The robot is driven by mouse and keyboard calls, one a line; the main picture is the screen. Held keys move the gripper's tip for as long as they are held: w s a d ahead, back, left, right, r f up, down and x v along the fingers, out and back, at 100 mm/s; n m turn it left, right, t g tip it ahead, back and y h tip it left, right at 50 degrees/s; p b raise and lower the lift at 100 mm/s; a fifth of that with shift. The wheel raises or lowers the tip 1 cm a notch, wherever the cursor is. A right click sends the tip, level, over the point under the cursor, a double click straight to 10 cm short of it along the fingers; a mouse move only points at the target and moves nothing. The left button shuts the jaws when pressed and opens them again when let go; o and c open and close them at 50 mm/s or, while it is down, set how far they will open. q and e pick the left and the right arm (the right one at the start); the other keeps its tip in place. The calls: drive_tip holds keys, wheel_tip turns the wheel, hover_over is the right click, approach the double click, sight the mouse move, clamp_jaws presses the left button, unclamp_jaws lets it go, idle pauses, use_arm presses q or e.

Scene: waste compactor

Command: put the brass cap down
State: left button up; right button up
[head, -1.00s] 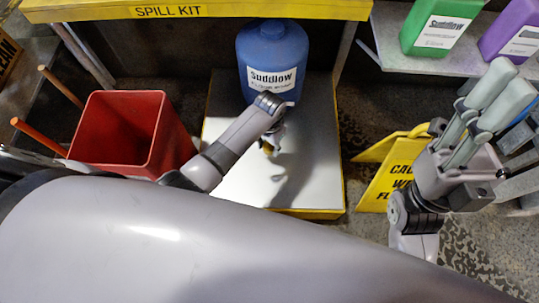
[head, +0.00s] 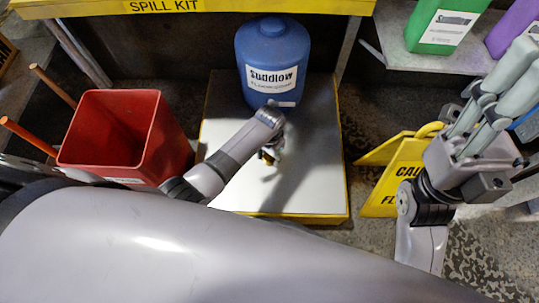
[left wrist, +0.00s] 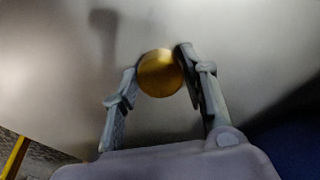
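The brass cap (left wrist: 160,73) is a round gold disc. In the left wrist view it sits between the two fingertips of my left gripper (left wrist: 158,66), which close on it from both sides. In the head view my left gripper (head: 268,155) hangs over the white-topped platform (head: 225,135) with yellow edges, in front of the blue jug (head: 272,50). The cap is mostly hidden there by the gripper, and its height above the white top is hard to judge. My right gripper (head: 508,88) is raised at the right; the gap between its fingers is unclear.
A red bin (head: 120,140) stands left of the platform. A yellow caution sign (head: 395,175) stands to its right. A shelf at upper right holds a green bottle (head: 440,25) and a purple one (head: 515,28). The white top's front right part is free.

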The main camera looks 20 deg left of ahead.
use_arm(q)
drive_tip(key=shift+o, duration=1.4)
drive_tip(key=shift+r, duration=0.1)
